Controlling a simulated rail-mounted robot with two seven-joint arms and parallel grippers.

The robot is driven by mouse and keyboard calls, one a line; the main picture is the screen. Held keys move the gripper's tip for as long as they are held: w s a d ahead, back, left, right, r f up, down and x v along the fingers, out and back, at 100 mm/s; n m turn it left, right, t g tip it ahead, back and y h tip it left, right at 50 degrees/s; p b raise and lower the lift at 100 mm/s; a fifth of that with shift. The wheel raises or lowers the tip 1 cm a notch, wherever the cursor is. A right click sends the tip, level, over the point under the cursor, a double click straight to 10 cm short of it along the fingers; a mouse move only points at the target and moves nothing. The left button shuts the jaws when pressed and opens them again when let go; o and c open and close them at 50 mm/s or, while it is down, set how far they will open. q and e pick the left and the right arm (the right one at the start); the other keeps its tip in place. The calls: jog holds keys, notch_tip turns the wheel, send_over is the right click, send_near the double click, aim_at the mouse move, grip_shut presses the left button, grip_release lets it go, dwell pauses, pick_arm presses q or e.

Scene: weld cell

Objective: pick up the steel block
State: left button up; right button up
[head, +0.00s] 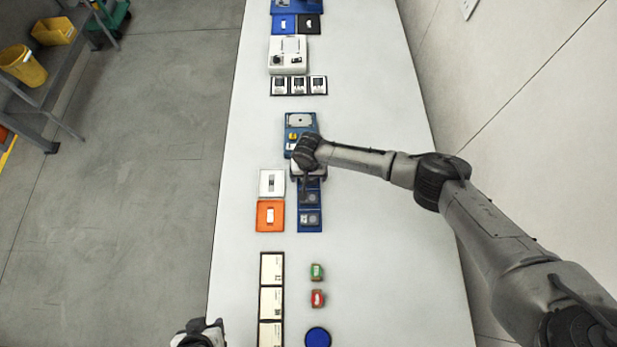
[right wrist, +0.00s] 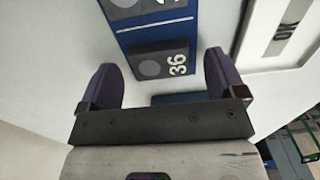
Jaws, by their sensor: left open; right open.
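In the right wrist view a dark grey block (right wrist: 150,66) with a pale disc and the number 36 lies on a blue tray (right wrist: 128,38). It may be the steel block; I cannot tell for sure. My right gripper (right wrist: 161,76) is open, with one finger on each side of this block in the picture and no visible contact. In the head view my right arm covers part of the blue tray (head: 310,231), where grey blocks (head: 310,218) show nearer the camera. My left gripper (head: 203,333) is partly cut off at the bottom edge, away from the tray.
A white tray (head: 264,184) and an orange tray (head: 260,228) stand left of the blue tray. A blue fixture (head: 290,150) lies beyond. Green (head: 317,271) and red (head: 318,298) parts and a blue disc (head: 317,337) are nearer. The table's right side is clear.

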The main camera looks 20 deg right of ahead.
jog(key=shift+f, duration=0.45)
jog(key=shift+c, duration=0.3)
jog(key=c, duration=1.1)
jog(key=shift+r, duration=0.15)
